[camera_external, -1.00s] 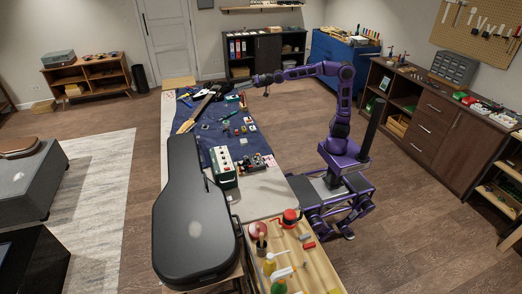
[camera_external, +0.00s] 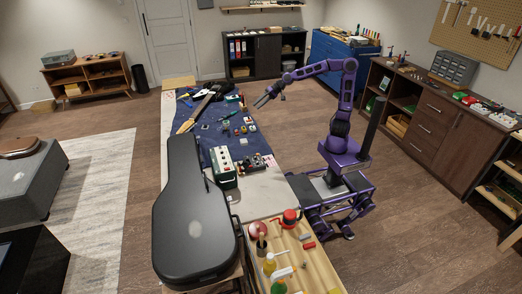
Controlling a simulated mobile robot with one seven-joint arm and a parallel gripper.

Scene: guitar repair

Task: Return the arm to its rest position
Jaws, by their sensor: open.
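My gripper (camera_external: 262,101) is at the end of my purple arm (camera_external: 318,68), in the air off the right edge of the long workbench (camera_external: 262,190). Its jaws look open, and nothing shows between them. The arm rises from its base on the right, bends at a raised elbow and reaches left and down toward the bench. The gripper appears apart from the things on the bench, though its height is hard to judge.
A blue mat (camera_external: 222,160) with small parts and a guitar (camera_external: 202,106) lies on the bench. A black guitar case (camera_external: 192,215) covers the near left end. A wooden cabinet (camera_external: 430,120) stands at the right.

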